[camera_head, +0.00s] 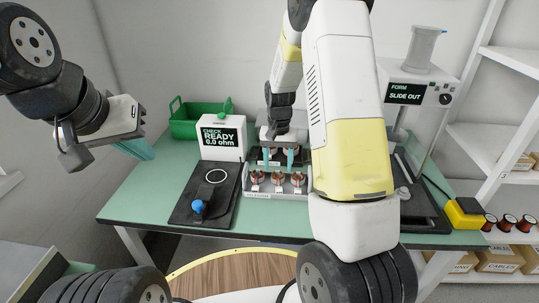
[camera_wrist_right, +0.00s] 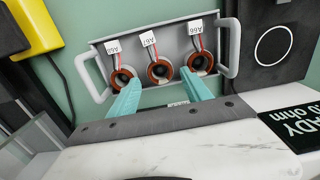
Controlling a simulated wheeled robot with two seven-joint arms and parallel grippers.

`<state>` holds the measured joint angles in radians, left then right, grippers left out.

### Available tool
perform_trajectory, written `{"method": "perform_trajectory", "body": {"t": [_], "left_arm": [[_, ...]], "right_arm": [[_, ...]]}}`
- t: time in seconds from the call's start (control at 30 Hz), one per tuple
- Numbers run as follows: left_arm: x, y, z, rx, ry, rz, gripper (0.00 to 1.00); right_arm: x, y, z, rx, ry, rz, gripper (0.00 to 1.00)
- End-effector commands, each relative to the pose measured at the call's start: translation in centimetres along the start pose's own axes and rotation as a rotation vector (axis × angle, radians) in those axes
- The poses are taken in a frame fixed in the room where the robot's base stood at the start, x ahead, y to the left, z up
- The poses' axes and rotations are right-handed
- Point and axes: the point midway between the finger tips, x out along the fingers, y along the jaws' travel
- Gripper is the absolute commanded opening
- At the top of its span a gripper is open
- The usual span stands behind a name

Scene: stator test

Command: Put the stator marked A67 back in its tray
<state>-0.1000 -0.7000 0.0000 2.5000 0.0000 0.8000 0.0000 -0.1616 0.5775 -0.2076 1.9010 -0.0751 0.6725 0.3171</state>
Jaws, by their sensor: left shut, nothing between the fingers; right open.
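The grey tray (camera_head: 247,190) stands on the table and holds three copper-wound stators in a row. It also shows in the right wrist view (camera_wrist_right: 222,26). There the middle stator (camera_wrist_right: 160,73) carries a white tag that reads A67, upside down. The stators beside it (camera_wrist_right: 122,79) (camera_wrist_right: 201,64) carry similar tags; the right one looks like A66. My right gripper (camera_head: 278,157) is open with teal fingers above the tray; in the wrist view its fingers (camera_wrist_right: 162,80) appear either side of the middle stator, apart from it. My left gripper (camera_head: 140,150) is shut and empty, raised left of the table.
A tester (camera_head: 222,150) reads CHECK READY 0.0 ohm. A black plate (camera_head: 183,205) with a ring and blue knob (camera_head: 198,206) lies before it. A green bin (camera_head: 185,128) stands behind. A machine (camera_head: 408,75) reads FORM SLIDE OUT at right. The table's left front is clear.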

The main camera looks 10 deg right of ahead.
Motion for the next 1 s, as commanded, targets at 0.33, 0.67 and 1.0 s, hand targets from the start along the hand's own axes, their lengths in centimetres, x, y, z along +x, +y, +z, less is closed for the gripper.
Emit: {"method": "perform_trajectory", "body": {"t": [0.33, 0.67, 1.0], "left_arm": [[0.0, 0.0, 0.0, 0.0, 0.0, 0.0, 0.0], [0.0, 0.0, 0.0, 0.0, 0.0, 0.0, 0.0], [0.0, 0.0, 0.0, 0.0, 0.0, 0.0, 0.0]], "right_arm": [[-0.8, 0.0, 0.0, 0.0, 0.0, 0.0, 0.57], [-0.8, 0.0, 0.0, 0.0, 0.0, 0.0, 0.83], [-1.9, 0.0, -0.1, 0.0, 0.003, -0.001, 0.83]]}}
